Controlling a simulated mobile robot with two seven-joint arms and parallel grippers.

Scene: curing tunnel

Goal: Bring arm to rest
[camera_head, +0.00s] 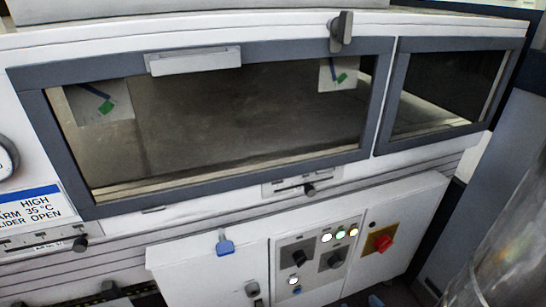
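Neither of my grippers is in the head view, and no part of my arms can be made out for certain. The white curing tunnel (225,207) fills most of the view. Its wide grey-framed window (230,125) is closed over a dim, empty-looking chamber. A light handle bar (193,60) sits on the window's top edge. A dark latch (341,32) stands upright at the top of the frame, right of the middle.
A control box (405,215) juts out below the window, with a red rotary switch (383,243), black knobs and lit lamps. A blue-tipped lever (225,246) sits on its left part. A shiny, translucent rounded thing (510,255) stands close at the lower right.

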